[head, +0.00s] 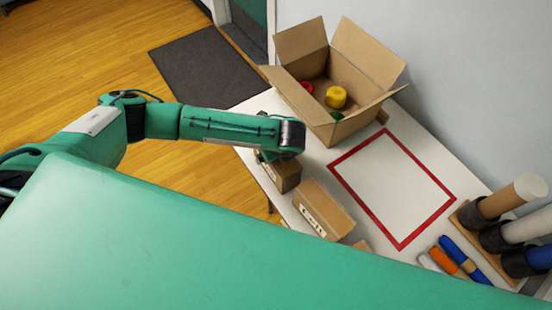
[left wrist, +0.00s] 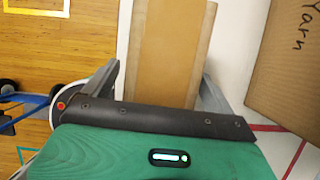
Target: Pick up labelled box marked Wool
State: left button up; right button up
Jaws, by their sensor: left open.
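My left gripper (head: 274,157) is at the far small cardboard box (head: 285,176) on the white table. In the left wrist view my open gripper (left wrist: 160,78) has one finger on each side of a plain tan cardboard box (left wrist: 168,45). I cannot tell whether the fingers touch it. The box's label is not readable in either view, so I cannot confirm that it says Wool. A second small box (head: 328,207) stands nearer, with a pale label too small to read surely. My right gripper is not in view.
A red-outlined square (head: 392,185) on the table is empty. Rolls in a rack (head: 482,232) stand at the right.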

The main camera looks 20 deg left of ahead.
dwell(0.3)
pick_arm(q)
jog(key=shift+f+p, duration=0.15)
jog(key=shift+p, duration=0.15)
jog(key=c, duration=1.3)
